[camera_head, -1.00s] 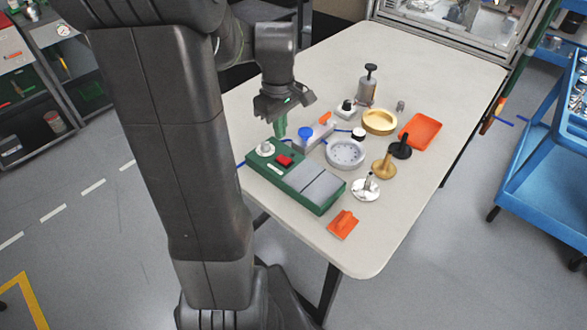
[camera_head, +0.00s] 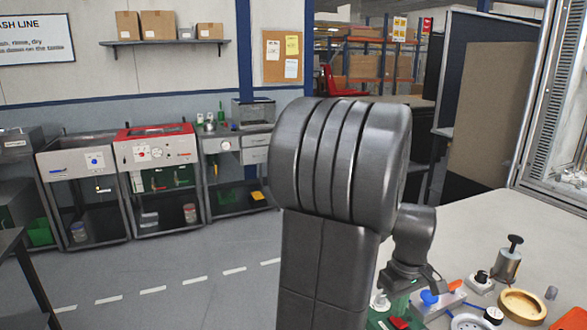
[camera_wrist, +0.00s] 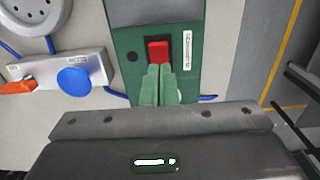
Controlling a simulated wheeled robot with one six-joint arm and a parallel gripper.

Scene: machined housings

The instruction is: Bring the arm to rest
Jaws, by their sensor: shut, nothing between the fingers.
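My gripper (camera_wrist: 155,82) shows in the wrist view with its green fingers together and nothing between them. The fingertips overlap the lower edge of a red rocker switch (camera_wrist: 158,50) on a green panel (camera_wrist: 122,68); I cannot tell whether they touch it. In the head view my gripper (camera_head: 400,303) is at the lower right, above the green station, which the frame's bottom edge cuts off. My dark arm fills the middle of that view.
The pale table (camera_head: 470,228) carries a gold ring (camera_head: 522,305), a plunger-topped cylinder (camera_head: 507,262) and a grey block with a blue knob (camera_wrist: 74,81). Wash stations (camera_head: 160,170) stand along the back wall. Grey floor (camera_head: 190,268) lies open before them.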

